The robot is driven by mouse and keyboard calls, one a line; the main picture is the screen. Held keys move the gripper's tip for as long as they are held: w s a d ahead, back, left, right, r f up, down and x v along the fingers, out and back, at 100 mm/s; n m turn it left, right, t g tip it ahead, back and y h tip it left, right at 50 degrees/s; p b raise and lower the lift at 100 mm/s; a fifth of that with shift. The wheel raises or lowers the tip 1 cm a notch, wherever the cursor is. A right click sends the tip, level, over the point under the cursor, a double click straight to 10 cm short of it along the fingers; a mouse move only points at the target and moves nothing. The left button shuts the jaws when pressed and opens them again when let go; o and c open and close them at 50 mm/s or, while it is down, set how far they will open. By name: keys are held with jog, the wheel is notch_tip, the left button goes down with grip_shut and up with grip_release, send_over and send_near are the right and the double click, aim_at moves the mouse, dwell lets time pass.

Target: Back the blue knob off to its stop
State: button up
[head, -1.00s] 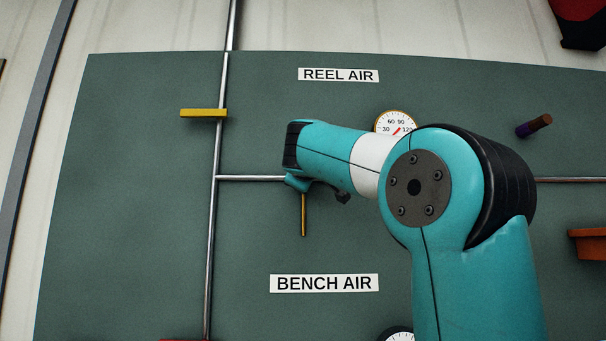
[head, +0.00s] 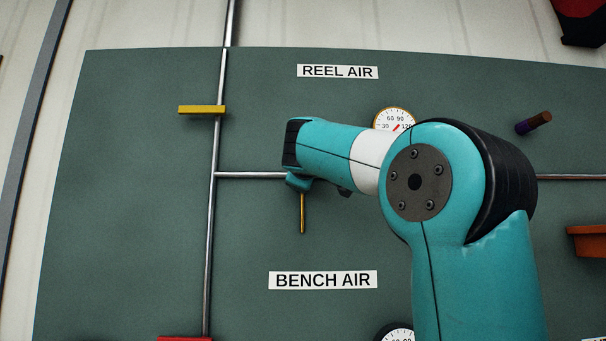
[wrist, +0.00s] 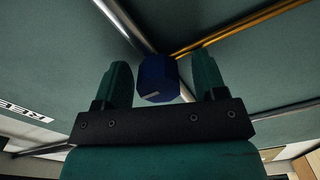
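The blue knob (wrist: 157,80) shows in the wrist view as a faceted dark-blue block with a small pale mark on its near edge. My gripper (wrist: 163,78) is open, with one green finger on each side of the knob. A gap shows between the knob and each finger, wider on the right. The knob lies between the fingertips in the picture; how deep it sits between them I cannot tell. In the head view my arm hides the knob and the fingers.
A thin yellow lever (head: 303,213) hangs just below my wrist. A yellow handle (head: 202,110) sits on the upright pipe at left. The REEL AIR label (head: 337,71), a gauge (head: 394,118) and the BENCH AIR label (head: 323,280) are on the green panel (head: 130,200).

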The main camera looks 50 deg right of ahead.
jog(key=b+v, duration=0.4)
jog(key=v, duration=1.3)
jog(key=shift+s, duration=0.2)
jog(key=shift+a, duration=0.15)
